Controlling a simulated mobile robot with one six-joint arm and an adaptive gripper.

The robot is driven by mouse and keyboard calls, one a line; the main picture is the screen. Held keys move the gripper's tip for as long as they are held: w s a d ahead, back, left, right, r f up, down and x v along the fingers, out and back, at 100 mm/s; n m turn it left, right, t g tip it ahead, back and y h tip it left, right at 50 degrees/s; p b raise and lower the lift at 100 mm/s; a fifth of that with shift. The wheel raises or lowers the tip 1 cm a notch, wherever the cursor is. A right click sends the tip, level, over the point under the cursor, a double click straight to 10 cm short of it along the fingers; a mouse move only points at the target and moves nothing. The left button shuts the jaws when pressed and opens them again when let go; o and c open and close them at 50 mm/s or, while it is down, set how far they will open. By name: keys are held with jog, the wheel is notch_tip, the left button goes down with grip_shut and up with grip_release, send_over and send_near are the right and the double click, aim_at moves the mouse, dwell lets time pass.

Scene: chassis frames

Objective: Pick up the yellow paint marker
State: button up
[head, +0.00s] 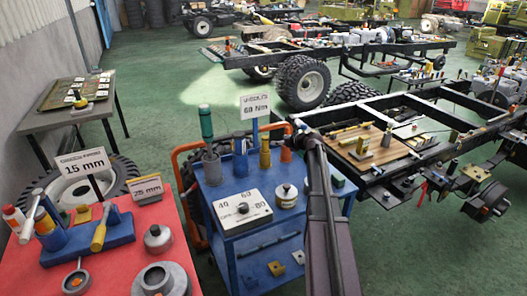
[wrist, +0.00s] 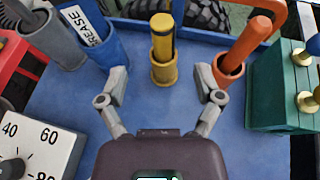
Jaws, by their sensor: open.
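The yellow paint marker (wrist: 161,28), yellow with a dark band, stands upright in a yellow cup (wrist: 164,69) on the blue cart top. In the head view the marker (head: 265,147) shows among the cups at the cart's back edge. My gripper (wrist: 161,78) is open in the wrist view. Its fingers are spread left and right of the yellow cup, on the near side, with nothing between them. The left finger is near the blue cup and the right finger near the orange cup. In the head view my arm hides part of the cart, and the fingertips are not clear.
A blue cup (wrist: 107,42) with a grease tube stands left of the marker, an orange cup (wrist: 229,68) with an orange stick right. A green block (wrist: 278,88) is far right, a dial box (wrist: 40,139) near left. The cart top (wrist: 70,98) between is clear.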

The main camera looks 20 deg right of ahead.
aim_at(267, 140)
jog(key=shift+b+x, duration=0.85)
jog(key=shift+x, duration=1.85)
jog(key=shift+f, duration=0.1)
jog(key=shift+d+f+b+x, duration=0.15)
jog(key=shift+b+x, duration=0.4)
jog(key=shift+x, duration=0.4)
jog(key=shift+d+f+b+x, duration=0.15)
jog(key=shift+b+x, duration=0.35)
jog(key=shift+x, duration=0.5)
jog(key=shift+w+a+f, duration=0.15)
jog(key=shift+w+a, duration=0.15)
jog(key=shift+w, duration=0.25)
grip_shut()
